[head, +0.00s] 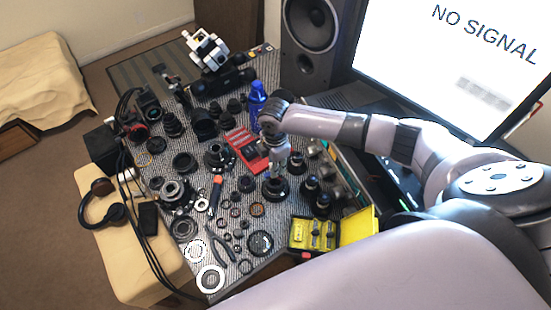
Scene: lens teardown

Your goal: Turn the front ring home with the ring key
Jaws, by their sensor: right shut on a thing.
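My right gripper (279,158) reaches in from the right and points down over the mat. It is shut on a small tool, which I take to be the ring key; the gripper hides most of it. Directly below is a dark round lens part (275,188), standing on the mat, with the tool's lower end at or just above its top. I cannot tell whether they touch. Which ring is the front ring is too small to tell. My left gripper is not in view.
A red tray (241,139) lies left of the gripper, with a blue bottle (257,97) behind. An open yellow case (299,234) stands in front. Many lens parts and rings crowd the striped mat (236,284). A speaker (309,50) and monitor (440,65) border the back right.

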